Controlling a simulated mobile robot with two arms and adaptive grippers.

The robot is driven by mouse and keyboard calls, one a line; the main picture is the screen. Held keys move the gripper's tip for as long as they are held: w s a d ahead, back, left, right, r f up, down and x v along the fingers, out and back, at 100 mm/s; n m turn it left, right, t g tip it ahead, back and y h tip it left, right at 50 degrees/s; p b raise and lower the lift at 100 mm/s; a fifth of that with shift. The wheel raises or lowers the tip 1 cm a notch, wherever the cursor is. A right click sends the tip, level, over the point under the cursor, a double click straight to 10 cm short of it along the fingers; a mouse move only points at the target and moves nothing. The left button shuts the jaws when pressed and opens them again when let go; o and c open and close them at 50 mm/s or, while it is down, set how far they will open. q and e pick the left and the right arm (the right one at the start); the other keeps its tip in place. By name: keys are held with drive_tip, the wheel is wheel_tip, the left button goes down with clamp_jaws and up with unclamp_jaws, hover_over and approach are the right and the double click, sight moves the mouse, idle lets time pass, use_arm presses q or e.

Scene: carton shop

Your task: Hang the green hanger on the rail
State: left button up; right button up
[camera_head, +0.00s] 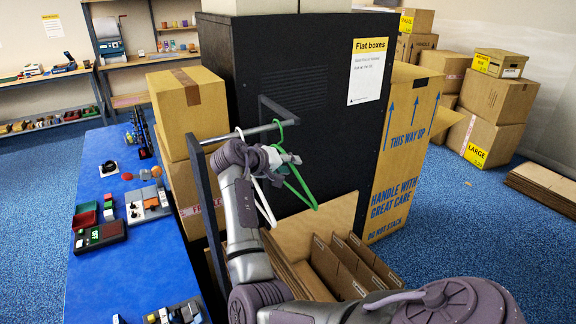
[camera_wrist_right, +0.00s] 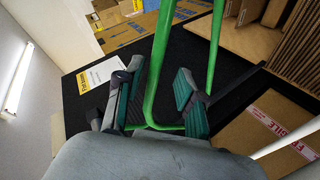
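The green hanger (camera_head: 303,187) is at the rail (camera_head: 256,129), near its far right end; its hook appears to be over the bar. A white hanger (camera_head: 264,206) hangs nearer the rail's left end, partly behind my arm. My right gripper (camera_head: 286,158) is just below the rail, at the upper part of the green hanger. In the right wrist view the green hanger (camera_wrist_right: 160,62) passes between the two fingers (camera_wrist_right: 158,97). The fingers are apart, with a visible gap on the hanger's right side. My left gripper is not in view.
A black cabinet (camera_head: 260,65) stands behind the rail. A blue table (camera_head: 160,255) with small items is at left, beside stacked cartons (camera_head: 188,105). A bin of flat cardboard (camera_head: 325,262) is under the rail. A tall carton (camera_head: 403,140) stands right. Blue floor is open farther right.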

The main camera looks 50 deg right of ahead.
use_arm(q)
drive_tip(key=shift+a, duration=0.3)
use_arm(e)
drive_tip(key=v, duration=1.2)
